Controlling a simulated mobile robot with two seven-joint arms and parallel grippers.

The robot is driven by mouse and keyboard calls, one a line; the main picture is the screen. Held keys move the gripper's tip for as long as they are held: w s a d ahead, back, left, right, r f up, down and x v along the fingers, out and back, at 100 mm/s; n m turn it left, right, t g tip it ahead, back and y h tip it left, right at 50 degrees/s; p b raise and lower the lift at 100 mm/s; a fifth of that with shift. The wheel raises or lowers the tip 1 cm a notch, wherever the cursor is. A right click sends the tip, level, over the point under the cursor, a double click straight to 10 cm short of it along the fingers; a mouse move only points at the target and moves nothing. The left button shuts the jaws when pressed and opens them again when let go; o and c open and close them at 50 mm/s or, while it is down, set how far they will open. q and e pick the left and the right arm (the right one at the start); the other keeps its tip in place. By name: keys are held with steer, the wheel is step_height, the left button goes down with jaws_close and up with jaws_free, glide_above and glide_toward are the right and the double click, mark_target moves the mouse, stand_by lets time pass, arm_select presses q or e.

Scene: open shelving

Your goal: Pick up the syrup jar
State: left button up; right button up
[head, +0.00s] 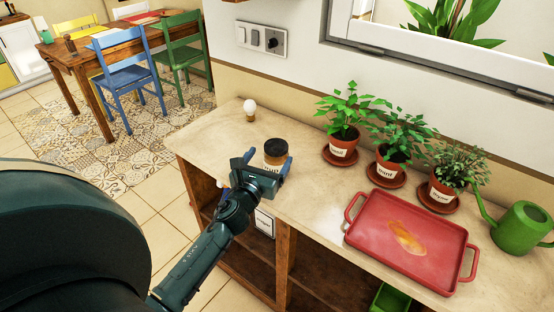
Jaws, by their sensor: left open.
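The syrup jar (275,150), dark amber with a black lid and a pale label, stands upright on the beige countertop. My left gripper (270,168) is at the jar's near side, with its blue-tipped fingers apart. One finger is to the left of the jar and the other is at its lower right. The gripper hides the lower part of the jar, and I cannot tell whether the fingers touch it. My right gripper is not in view.
A light bulb (249,109) stands behind the jar to the left. Potted herbs, including a basil-like plant (343,147), line the wall. A red tray (376,243) and green watering can (522,228) are to the right. Open shelves (246,262) are below the countertop.

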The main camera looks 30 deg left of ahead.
mark_target(276, 145)
arm_select(q)
steer(key=w, duration=0.3)
steer(key=w+p, duration=0.1)
steer(key=shift+w+a+r, duration=0.4)
steer(key=shift+w+a+f, duration=0.1)
steer(key=shift+w, duration=0.35)
steer(key=c, duration=1.8)
jaws_close()
